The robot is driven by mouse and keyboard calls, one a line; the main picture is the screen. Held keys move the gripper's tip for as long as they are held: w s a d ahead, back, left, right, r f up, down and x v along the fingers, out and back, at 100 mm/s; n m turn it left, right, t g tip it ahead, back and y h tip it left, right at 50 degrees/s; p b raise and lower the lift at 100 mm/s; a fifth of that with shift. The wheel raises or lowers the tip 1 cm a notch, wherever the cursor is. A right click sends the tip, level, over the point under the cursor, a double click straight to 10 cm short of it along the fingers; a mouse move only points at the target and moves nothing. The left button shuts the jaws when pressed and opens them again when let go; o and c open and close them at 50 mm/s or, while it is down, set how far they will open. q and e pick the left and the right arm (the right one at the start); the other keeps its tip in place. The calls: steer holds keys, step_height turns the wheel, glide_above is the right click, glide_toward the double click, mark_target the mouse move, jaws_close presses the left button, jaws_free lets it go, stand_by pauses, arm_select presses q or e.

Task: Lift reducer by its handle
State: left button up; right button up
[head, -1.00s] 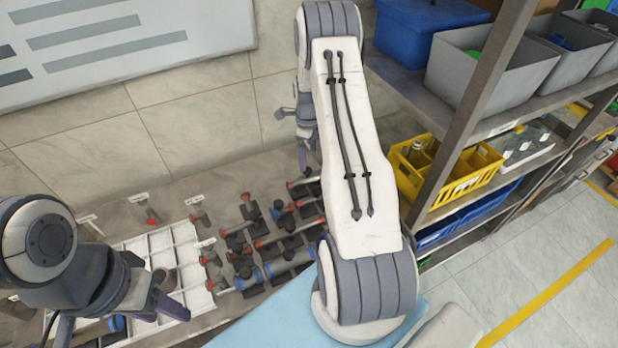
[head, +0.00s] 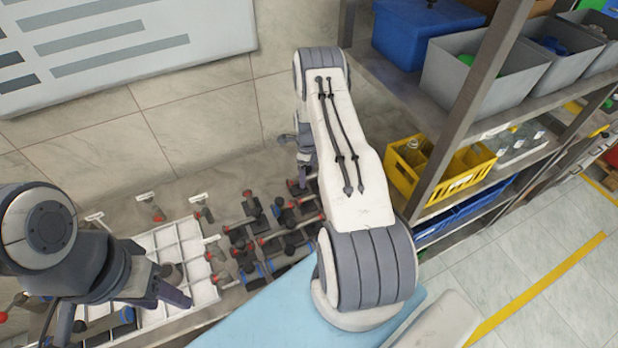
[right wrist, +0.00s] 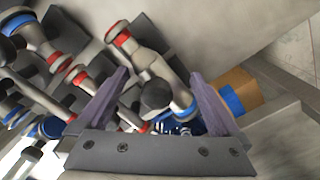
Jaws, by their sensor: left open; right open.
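In the right wrist view a grey pipe fitting (right wrist: 150,62), with a red ring at one end and a blue ring at the other, lies between my right fingers. It looks like a reducer. A dark round knob (right wrist: 156,94), apparently its handle, points up toward the camera. My right gripper (right wrist: 162,98) is open around this area, and no grip shows. In the head view my right gripper (head: 304,165) is low over the far right end of the fittings, partly hidden by my arm. My left gripper (head: 172,288) is open and empty above the white divided tray (head: 150,243).
Several similar fittings (head: 252,240) lie close together beside the tray. In the right wrist view a brown part with a blue band (right wrist: 236,94) sits just beyond the right finger. A shelf rack with a yellow crate (head: 402,178) stands to the right.

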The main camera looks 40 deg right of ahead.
jaws_close()
steer(key=shift+r, duration=0.1)
stand_by(0.3)
